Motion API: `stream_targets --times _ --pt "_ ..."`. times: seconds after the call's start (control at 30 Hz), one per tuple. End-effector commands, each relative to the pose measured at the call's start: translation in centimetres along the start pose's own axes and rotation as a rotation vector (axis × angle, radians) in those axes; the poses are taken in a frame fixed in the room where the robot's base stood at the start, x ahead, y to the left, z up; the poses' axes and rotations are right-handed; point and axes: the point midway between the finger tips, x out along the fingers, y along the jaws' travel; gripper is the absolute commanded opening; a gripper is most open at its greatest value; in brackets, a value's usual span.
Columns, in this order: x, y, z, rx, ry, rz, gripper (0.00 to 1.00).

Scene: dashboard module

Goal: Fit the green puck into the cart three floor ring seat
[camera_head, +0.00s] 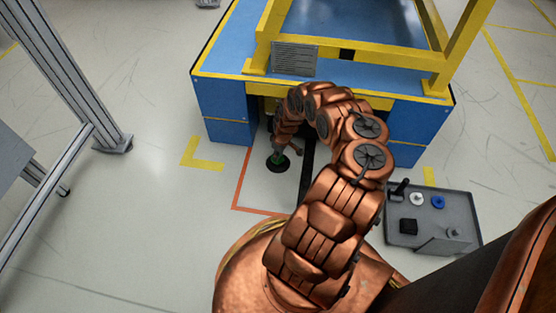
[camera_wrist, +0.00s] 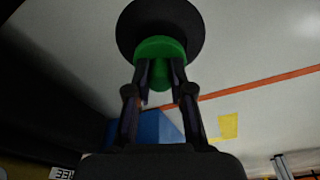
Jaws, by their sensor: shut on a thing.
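The green puck (camera_head: 278,155) is small and mostly hidden by my gripper in the head view. In the wrist view the green puck (camera_wrist: 160,47) shows clearly between the two fingers. My gripper (camera_wrist: 159,72) is shut on it. A round black disc, likely the ring seat (camera_head: 278,166), lies on the pale floor in front of the blue cart. In the wrist view the black disc (camera_wrist: 160,15) is right behind the puck and wider than it.
A blue cart with a yellow frame (camera_head: 225,103) stands behind my gripper. A red-orange floor line (camera_head: 240,182) runs left of the disc. A grey tray (camera_head: 456,206) with white, blue and black pieces lies at the right. A metal frame stands left; floor between is clear.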

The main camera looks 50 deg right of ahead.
Motion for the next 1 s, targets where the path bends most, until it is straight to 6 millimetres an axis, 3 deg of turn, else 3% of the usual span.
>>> stream_targets --times 0.03,0.17,0.4,0.43,0.63,1.0 --pt "1.1 -0.1 0.1 -0.001 0.000 -0.001 0.00" --pt "2.6 -0.1 0.3 -0.002 0.000 -0.001 0.00" --pt "2.7 -0.1 0.4 -0.002 0.000 0.000 0.00" --pt "2.7 -0.1 0.4 -0.002 0.000 -0.001 0.24" --pt "2.7 -0.1 0.4 -0.002 0.000 -0.001 0.45" --pt "2.2 0.0 0.4 -0.001 0.000 0.000 0.47"
